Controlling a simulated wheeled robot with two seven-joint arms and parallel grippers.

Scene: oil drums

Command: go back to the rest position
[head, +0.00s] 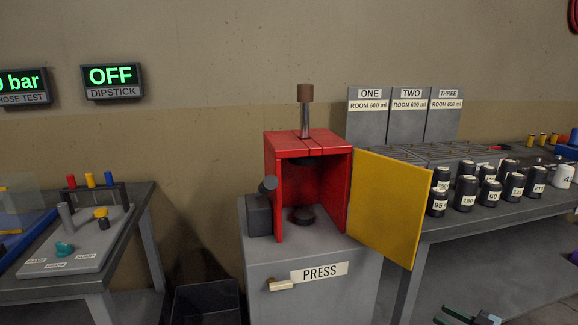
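My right gripper (470,316) shows only in part at the bottom edge of the head view, right of the press. Its green-marked fingers look apart, with nothing seen between them. It is low, in front of the right bench, and touches nothing that I can see. My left gripper is not in view. The red press (309,142) stands on a grey cabinet marked PRESS, with its yellow door (388,207) swung open to the right. No drum or can shows inside it.
The right bench (470,222) carries several black labelled weights (466,192) and a white one (563,176). Grey panels ONE, TWO and THREE stand behind. The left bench (145,215) holds a lever panel (85,245). A dark bin (205,303) sits between. A wall display (111,78) reads OFF.

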